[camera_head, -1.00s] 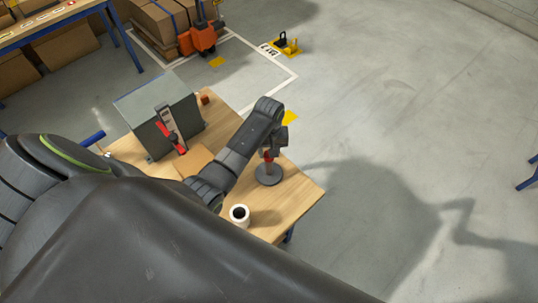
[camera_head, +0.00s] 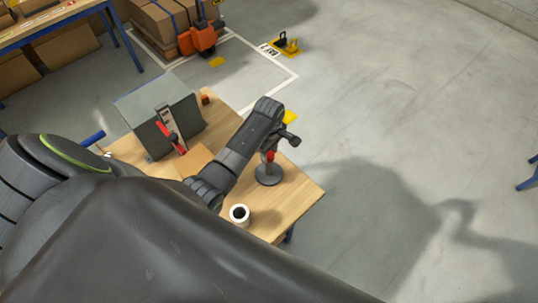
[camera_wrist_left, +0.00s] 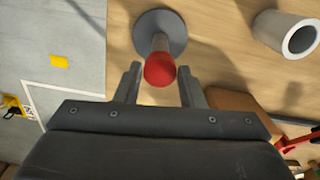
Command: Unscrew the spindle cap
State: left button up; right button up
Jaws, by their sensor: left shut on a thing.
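The spindle is a thin post on a round grey base (camera_head: 268,176) on the wooden table. Its red cap (camera_wrist_left: 160,70) tops the post and also shows small under my wrist in the head view (camera_head: 270,156). My left gripper (camera_wrist_left: 160,76) is over the spindle, its two fingers on either side of the cap, shut on it. In the wrist view the base (camera_wrist_left: 172,22) shows beyond the cap, with the cap covering part of the post. In the head view my wrist hides most of the fingers. My right gripper is not in view.
A white hollow cylinder (camera_head: 239,213) stands near the table's front edge. The table's right corner (camera_head: 305,195) is clear.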

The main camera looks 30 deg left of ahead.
pick_arm(q)
jog(key=n, duration=0.9)
jog(key=shift+n, duration=0.4)
jog(key=o, duration=0.7)
jog(key=shift+o, duration=0.2)
